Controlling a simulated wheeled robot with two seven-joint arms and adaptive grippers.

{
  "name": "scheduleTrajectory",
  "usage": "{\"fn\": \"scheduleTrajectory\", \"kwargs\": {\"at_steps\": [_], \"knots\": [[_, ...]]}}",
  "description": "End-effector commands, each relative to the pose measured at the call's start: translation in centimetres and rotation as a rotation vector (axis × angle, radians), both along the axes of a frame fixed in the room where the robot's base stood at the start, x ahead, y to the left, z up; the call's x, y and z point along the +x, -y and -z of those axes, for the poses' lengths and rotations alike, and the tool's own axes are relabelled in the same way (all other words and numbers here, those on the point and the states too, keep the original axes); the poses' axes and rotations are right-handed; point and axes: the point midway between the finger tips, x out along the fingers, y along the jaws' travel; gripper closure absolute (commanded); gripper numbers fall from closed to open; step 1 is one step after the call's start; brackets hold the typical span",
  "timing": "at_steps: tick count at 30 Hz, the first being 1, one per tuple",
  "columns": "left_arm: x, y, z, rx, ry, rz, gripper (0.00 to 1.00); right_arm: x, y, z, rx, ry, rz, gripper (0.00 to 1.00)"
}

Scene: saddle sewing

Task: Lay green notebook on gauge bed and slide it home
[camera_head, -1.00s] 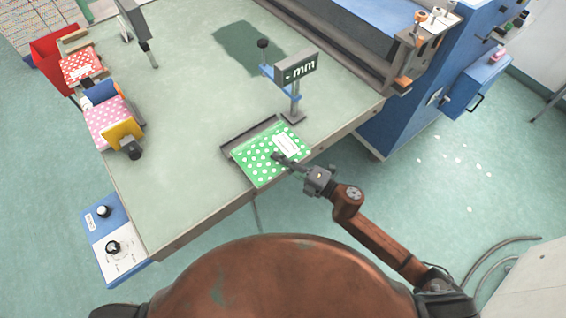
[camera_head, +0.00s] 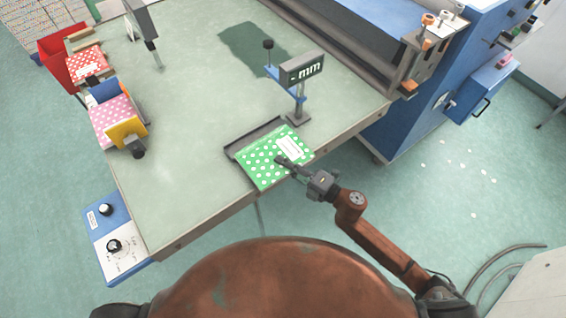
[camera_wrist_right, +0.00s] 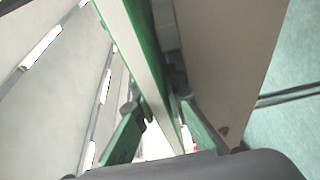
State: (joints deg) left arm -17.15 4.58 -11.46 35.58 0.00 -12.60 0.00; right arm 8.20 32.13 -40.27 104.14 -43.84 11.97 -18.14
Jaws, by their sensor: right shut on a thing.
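The green notebook (camera_head: 257,172) has white dots and a white label. It lies at the table's front edge, against or very close to the dark raised fence of the gauge bed (camera_head: 243,141); a small gap cannot be ruled out. My right gripper (camera_head: 287,164) comes in from the lower right and is shut on the notebook's near right side. In the right wrist view, the notebook's green and white edge (camera_wrist_right: 146,62) runs between the two fingers (camera_wrist_right: 163,130). Most of the bed is hidden under the notebook. My left gripper is not in view.
A display reading "- mm" (camera_head: 303,69) stands on a post just behind the bed. Pink (camera_head: 112,120) and red (camera_head: 86,65) dotted notebooks sit in holders at the left. A blue control box (camera_head: 117,240) is at the front left corner. The table's middle is clear.

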Motion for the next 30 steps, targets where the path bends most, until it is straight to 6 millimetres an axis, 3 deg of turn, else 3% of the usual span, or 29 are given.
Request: {"fn": "scheduleTrajectory", "kwargs": {"at_steps": [1,2,11,30], "knots": [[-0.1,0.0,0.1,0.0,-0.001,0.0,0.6,0.0,0.0,0.0,0.002,0.001,-0.001,1.0],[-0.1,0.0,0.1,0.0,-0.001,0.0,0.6,0.0,0.0,0.0,0.001,0.002,-0.001,0.88],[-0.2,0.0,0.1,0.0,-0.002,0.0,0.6,0.0,0.0,0.2,0.0,-0.001,0.0,0.69],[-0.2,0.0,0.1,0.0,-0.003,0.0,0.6,-0.2,0.0,1.1,-0.006,-0.009,0.001,0.69]]}}
